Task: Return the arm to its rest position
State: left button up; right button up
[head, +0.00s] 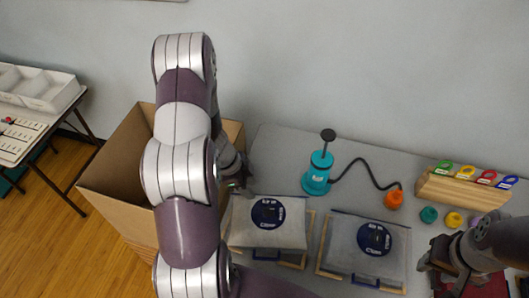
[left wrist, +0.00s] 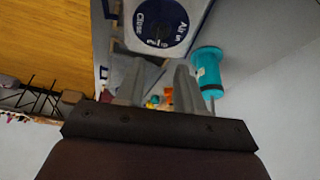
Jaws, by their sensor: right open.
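My left arm rises through the middle of the head view. Its gripper (head: 238,178) is beside the cardboard box, above the back left of the near grey bag. In the left wrist view its two fingers (left wrist: 158,75) stand apart with nothing between them. My right gripper (head: 440,268) is at the lower right, open, right of the second bag; its fingertips are partly hard to make out.
A cardboard box (head: 112,178) stands left of the grey table (head: 275,150). Two grey bags, the left one (head: 285,232) and the right one (head: 350,255), lie flat. A teal pump (head: 317,178), an orange nozzle (head: 394,199) and a wooden tag rack (head: 450,192) are behind.

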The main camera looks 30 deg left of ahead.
pick_arm(q)
jog(key=s+a+r+n+g+y+b, duration=0.1)
jog(key=s+a+n+y+b, duration=0.2)
jog(key=a+n+y, duration=0.35)
jog(key=s+d+r+n+h+b, duration=0.1)
jog(key=s+d+r+n+b, duration=0.1)
jog(key=d, duration=0.6)
jog(key=s+d+r+n+h+b, duration=0.1)
jog(key=d+r+n+b, duration=0.2)
jog(key=d, duration=0.6)
jog(key=shift+s+d+r+n+b, duration=0.15)
jog(key=shift+s+r+n+b, duration=0.25)
jog(key=shift+n+b, duration=0.25)
jog(key=shift+h, duration=0.25)
